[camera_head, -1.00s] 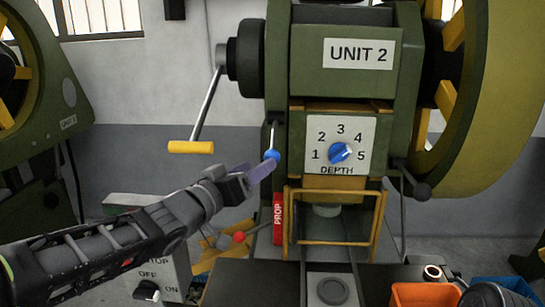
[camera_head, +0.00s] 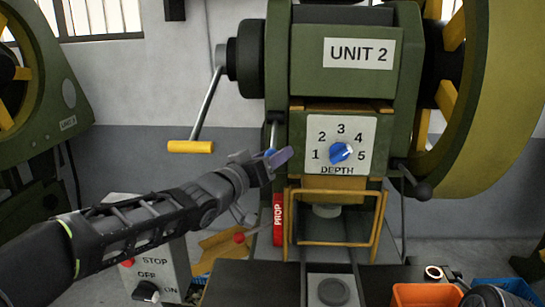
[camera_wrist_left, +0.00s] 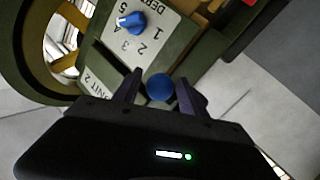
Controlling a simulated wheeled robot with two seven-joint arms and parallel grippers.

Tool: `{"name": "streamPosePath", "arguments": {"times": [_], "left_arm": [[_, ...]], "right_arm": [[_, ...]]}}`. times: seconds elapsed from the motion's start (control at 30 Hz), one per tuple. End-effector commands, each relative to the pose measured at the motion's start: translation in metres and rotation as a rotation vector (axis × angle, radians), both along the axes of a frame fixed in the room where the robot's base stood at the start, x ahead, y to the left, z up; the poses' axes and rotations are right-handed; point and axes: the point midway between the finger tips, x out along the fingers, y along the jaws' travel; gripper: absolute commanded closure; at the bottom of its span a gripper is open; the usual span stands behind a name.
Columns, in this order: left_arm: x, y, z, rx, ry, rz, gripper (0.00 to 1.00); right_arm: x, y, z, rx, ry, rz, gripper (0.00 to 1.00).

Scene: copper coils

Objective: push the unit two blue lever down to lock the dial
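The unit two blue lever is a thin metal rod with a blue ball (camera_head: 270,153) at its lower end, left of the dial plate. The dial (camera_head: 341,152) is a blue knob whose white mark points towards 5. My left gripper (camera_head: 283,158) is at the ball and partly hides it in the head view. In the left wrist view its fingers (camera_wrist_left: 158,92) are apart, one on each side of the ball (camera_wrist_left: 160,87), with small gaps seeming to show. The dial (camera_wrist_left: 131,22) also shows there.
The green press body (camera_head: 310,65) stands behind the lever. A yellow-handled crank (camera_head: 190,147) hangs to the left. A red PROP bar (camera_head: 278,220) and a yellow guard frame (camera_head: 335,243) are below. An orange bin (camera_head: 420,294) and a blue bin (camera_head: 503,285) stand at lower right.

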Motion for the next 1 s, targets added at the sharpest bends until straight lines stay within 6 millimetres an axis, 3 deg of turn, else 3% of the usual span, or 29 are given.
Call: {"name": "streamPosePath", "arguments": {"times": [0.57,1.0], "left_arm": [[-0.0002,0.0002,0.0,0.0,0.0,0.0,0.99],[-0.0002,0.0003,-0.0001,0.0,0.0,0.0,1.0]], "right_arm": [[0.0001,0.0,0.0,0.0,0.0,0.0,0.64],[0.0,0.0,0.0,0.0,0.0,0.0,0.64]]}}
